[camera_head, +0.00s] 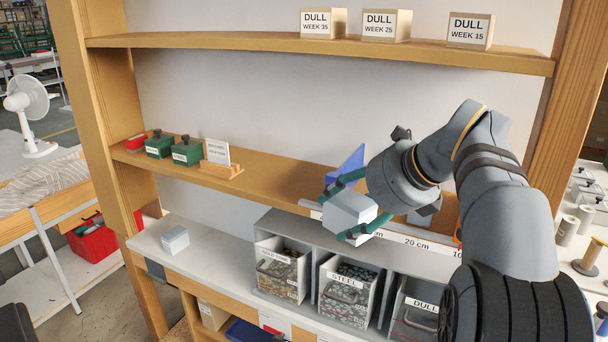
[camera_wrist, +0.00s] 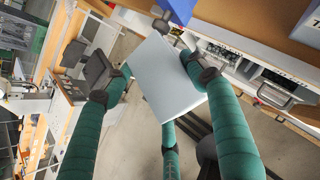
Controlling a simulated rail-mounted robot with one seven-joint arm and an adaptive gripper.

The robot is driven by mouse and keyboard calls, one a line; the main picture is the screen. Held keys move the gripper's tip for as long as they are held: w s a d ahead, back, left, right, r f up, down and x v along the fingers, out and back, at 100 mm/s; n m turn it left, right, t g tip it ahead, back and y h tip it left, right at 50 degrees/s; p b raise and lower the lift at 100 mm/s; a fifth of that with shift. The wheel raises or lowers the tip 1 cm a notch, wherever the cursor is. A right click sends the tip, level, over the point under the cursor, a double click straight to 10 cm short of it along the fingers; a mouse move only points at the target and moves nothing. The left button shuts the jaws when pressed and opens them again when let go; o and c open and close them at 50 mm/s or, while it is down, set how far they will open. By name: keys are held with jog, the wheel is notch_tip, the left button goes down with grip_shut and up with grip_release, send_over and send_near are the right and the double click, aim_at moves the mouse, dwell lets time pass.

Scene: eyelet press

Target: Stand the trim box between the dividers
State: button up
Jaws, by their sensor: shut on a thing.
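A pale grey-white box, which I take for the trim box (camera_head: 350,213), is held in my gripper (camera_head: 354,207). The teal fingers are shut on opposite sides of it. The box is tilted, in front of the middle shelf's edge in the head view. In the wrist view the box (camera_wrist: 168,82) fills the middle, between the fingers. A blue upright panel, apparently a divider (camera_head: 348,163), stands on the middle shelf behind the box. A blue piece (camera_wrist: 177,9) also shows at the top of the wrist view. My gripper and arm hide part of the shelf, so I cannot tell where another divider stands.
Green boxes (camera_head: 186,151) and a card in a wooden holder (camera_head: 219,156) stand left on the middle shelf (camera_head: 268,180). Below are labelled bins (camera_head: 345,292) and a small pale box (camera_head: 175,239) on the counter. Bare shelf lies between the card and the divider.

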jog(key=shift+w+d+r, duration=0.15)
jog(key=shift+w+d, duration=0.1)
jog(key=shift+w, duration=0.05)
jog(key=w+d+p, duration=0.2)
jog(key=w, duration=0.3)
jog(key=w+d+p, duration=0.3)
jog(key=w, duration=0.2)
jog(key=w+d+p, duration=0.2)
jog(key=w+p, duration=0.1)
jog(key=w, duration=0.2)
jog(key=shift+d, duration=0.4)
jog(key=shift+w+f+p, duration=0.2)
jog(key=shift+f+p, duration=0.15)
jog(key=shift+f, duration=1.55)
jog(key=shift+f, duration=0.2)
jog(key=o, duration=1.2)
jog(key=shift+c, duration=0.2)
jog(key=shift+o, duration=0.4)
